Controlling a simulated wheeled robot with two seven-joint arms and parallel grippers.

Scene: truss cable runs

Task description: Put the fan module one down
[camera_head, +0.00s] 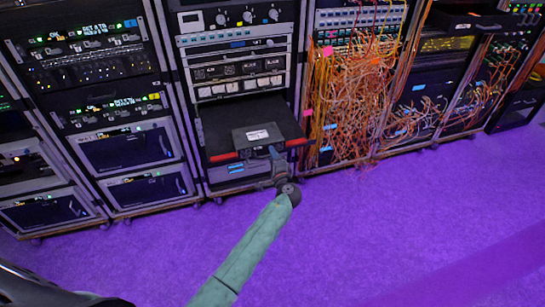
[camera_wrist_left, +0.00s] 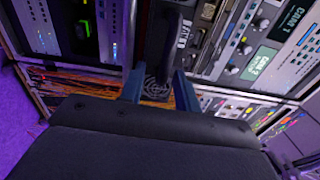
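The fan module one (camera_head: 258,135) appears as a dark box with a white label, in front of the black opening of the second rack from the left. My left gripper (camera_head: 276,158) is at its near side, at the end of my green-sleeved arm. In the left wrist view the two blue-grey fingers of my left gripper (camera_wrist_left: 160,78) stand apart, with the dark module (camera_wrist_left: 166,45) between them. A round fan grille (camera_wrist_left: 155,87) shows between the fingers. The finger contact is partly hidden, but the fingers look closed on the module. My right gripper is not in view.
A black shelf (camera_head: 240,112) and a lower unit with red ends (camera_head: 222,157) lie by the module. Orange cables (camera_head: 350,100) hang thickly on the rack to the right. The purple floor (camera_head: 370,220) in front is clear.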

